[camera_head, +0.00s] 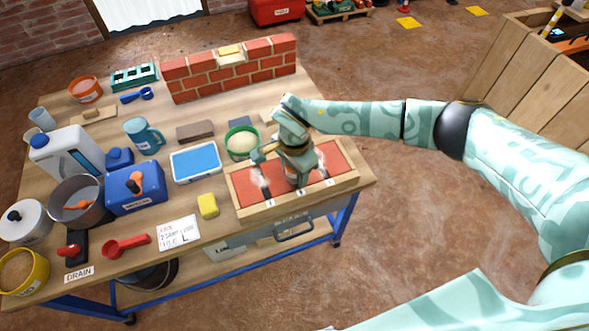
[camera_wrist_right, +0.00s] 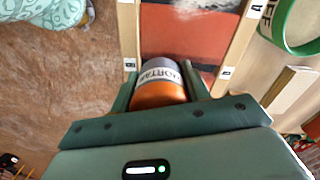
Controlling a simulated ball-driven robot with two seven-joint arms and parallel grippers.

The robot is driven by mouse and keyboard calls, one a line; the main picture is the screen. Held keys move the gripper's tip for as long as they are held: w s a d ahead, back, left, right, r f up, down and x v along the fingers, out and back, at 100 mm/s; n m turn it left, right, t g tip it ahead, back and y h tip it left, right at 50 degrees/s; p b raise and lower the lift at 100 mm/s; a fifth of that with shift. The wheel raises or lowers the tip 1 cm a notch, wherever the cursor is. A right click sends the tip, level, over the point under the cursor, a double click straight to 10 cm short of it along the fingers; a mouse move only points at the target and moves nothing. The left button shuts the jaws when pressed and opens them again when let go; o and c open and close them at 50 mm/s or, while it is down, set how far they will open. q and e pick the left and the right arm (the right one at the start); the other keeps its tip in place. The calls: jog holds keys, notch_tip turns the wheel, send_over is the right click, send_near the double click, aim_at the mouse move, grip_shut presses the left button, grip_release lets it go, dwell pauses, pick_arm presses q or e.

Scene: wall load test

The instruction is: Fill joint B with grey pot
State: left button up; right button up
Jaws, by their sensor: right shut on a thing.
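My right gripper (camera_head: 296,172) is shut on a small pot (camera_wrist_right: 160,84) labelled MORTAR. In the right wrist view the pot has a grey end, a pale label and an orange end. The gripper holds it over the wood-framed panel (camera_head: 240,208) of red bricks on the table. Pale patches lie along joints on the left (camera_head: 262,181) and right (camera_head: 321,160) of the panel. The gripper hides the middle of the panel. I cannot tell whether the pot touches it. My left gripper is out of view.
A green-rimmed tub (camera_head: 242,142) stands behind the panel; a yellow sponge (camera_head: 207,205) and a blue tray (camera_head: 195,163) lie to its left. A small brick wall (camera_head: 228,72) stands at the back. The table's left side is crowded with pots, jugs and a blue box (camera_head: 135,189).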

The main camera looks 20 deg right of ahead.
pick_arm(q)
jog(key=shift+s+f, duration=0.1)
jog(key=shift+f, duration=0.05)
pick_arm(e)
jog(key=shift+f, duration=0.4)
jog(key=shift+f, duration=0.1)
dwell(1.1)
